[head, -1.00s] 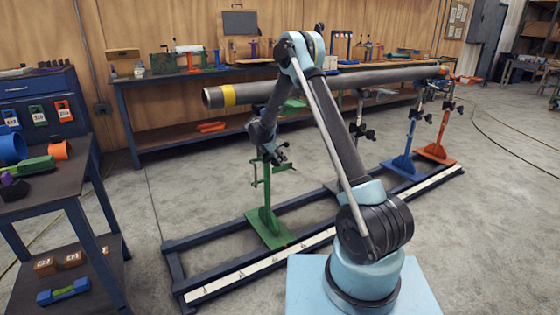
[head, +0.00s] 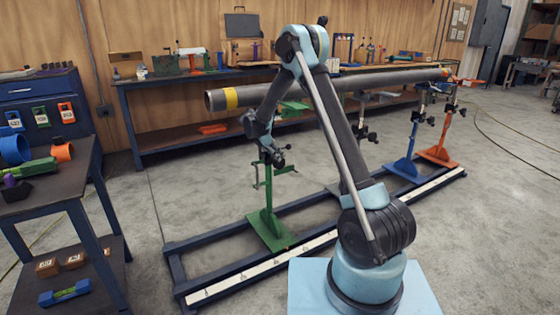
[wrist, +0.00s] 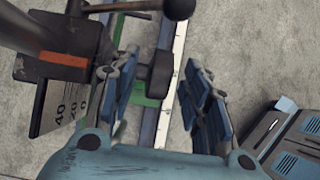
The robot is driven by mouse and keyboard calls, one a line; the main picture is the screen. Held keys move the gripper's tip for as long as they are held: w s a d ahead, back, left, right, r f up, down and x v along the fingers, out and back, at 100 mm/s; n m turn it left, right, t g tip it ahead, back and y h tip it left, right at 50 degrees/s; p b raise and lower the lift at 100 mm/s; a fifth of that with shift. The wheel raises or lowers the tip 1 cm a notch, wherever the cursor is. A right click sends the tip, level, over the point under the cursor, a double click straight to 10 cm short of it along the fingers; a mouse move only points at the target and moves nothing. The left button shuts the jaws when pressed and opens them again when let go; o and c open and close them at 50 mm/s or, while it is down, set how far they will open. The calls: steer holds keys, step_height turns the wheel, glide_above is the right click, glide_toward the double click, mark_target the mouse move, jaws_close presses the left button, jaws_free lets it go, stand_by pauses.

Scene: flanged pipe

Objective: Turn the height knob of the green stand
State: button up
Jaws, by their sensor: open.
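The green stand (head: 268,222) stands upright on the blue floor frame, under the near end of the grey pipe (head: 310,87). My gripper (head: 272,154) is at the upper part of this stand; its fingers are small and dark there. In the wrist view my gripper (wrist: 163,74) is open, with one finger on each side of a black knob (wrist: 156,75). The knob is nearer the left finger; I cannot tell whether they touch. A scale plate (wrist: 62,108) marked 40, 20, 0 and an orange mark (wrist: 64,60) are left of the fingers.
A black ball-ended lever (wrist: 178,8) lies just beyond the fingertips. A blue stand (head: 408,165) and an orange stand (head: 440,152) are farther along the frame (head: 180,270). A blue table (head: 48,190) is at the left. Concrete floor is clear between table and frame.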

steer(key=shift+v, duration=0.75)
steer(key=shift+a, duration=0.1)
steer(key=shift+s+a+f, duration=0.1)
steer(key=shift+s+a, duration=0.05)
steer(key=shift+a, duration=0.15)
steer(key=s+a+t+h, duration=0.3)
steer(key=s+a+h, duration=0.3)
steer(key=a, duration=0.4)
steer(key=shift+y, duration=0.3)
steer(key=x, duration=1.6)
steer(key=shift+s+d+f, duration=0.1)
steer(key=shift+d+f, duration=0.15)
steer(key=shift+d, duration=0.05)
jaws_close()
